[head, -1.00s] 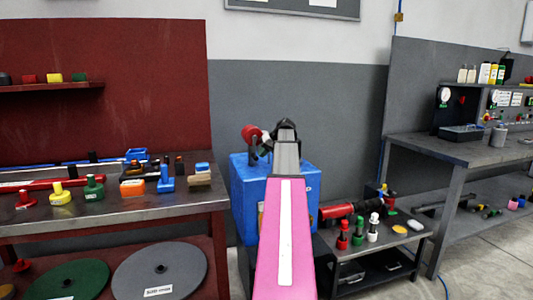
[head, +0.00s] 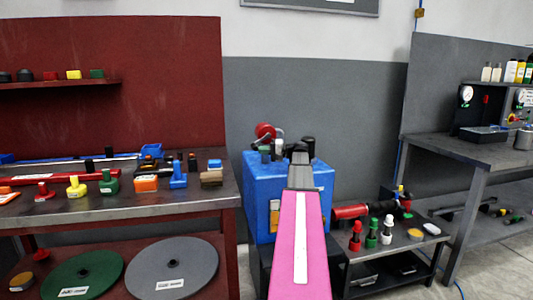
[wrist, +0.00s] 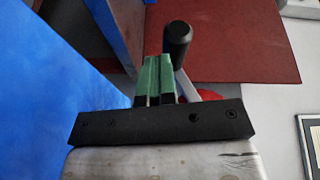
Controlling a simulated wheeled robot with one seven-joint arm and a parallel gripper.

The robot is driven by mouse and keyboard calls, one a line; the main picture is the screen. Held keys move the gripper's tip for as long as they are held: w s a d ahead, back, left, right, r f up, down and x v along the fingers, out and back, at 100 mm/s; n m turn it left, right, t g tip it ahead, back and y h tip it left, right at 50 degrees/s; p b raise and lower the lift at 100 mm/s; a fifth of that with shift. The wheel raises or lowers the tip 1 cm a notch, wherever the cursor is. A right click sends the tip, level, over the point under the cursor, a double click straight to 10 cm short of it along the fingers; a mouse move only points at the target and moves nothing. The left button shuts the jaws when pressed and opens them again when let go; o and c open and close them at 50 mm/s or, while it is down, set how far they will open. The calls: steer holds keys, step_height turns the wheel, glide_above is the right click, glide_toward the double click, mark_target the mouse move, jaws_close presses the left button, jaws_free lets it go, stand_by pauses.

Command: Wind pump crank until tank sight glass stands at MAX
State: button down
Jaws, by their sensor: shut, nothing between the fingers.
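A black cylindrical handle (wrist: 177,40) on a grey bar, apparently the crank, stands just beyond and right of the fingertips. I cannot tell whether they touch.
A bench (head: 120,205) with valves and tools stands left, with a green disc (head: 82,278) and grey disc (head: 174,265) below. A low cart (head: 395,248) with small bottles stands right of the cabinet. Another bench (head: 470,150) is at far right. The blue wall is close at left in the wrist view.

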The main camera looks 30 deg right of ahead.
steer(key=r+m+t+y, duration=0.1)
steer(key=a+r+m+t+y, duration=0.1)
steer(key=t, duration=0.1)
steer(key=a+m+t+y, duration=0.1)
steer(key=y, duration=0.1)
steer(key=shift+w+a+r, duration=0.25)
steer(key=shift+r, duration=0.15)
steer(key=shift+w+a+r, duration=0.1)
steer(key=shift+a+r, duration=0.1)
steer(key=shift+r, duration=0.75)
steer(key=shift+a+r+m+t, duration=0.1)
steer(key=shift+r+m+t, duration=0.2)
steer(key=shift+m+t, duration=0.35)
steer(key=shift+r+t+y, duration=0.2)
steer(key=shift+t+y, duration=0.05)
steer(key=shift+y, duration=0.15)
steer(key=shift+d+r, duration=0.25)
steer(key=shift+r, duration=0.85)
steer(key=r, duration=0.1)
steer(key=d, duration=0.1)
steer(key=r, duration=0.1)
steer(key=shift+s+d+r, duration=0.2)
steer(key=shift+d+r, duration=0.05)
steer(key=shift+r, duration=0.05)
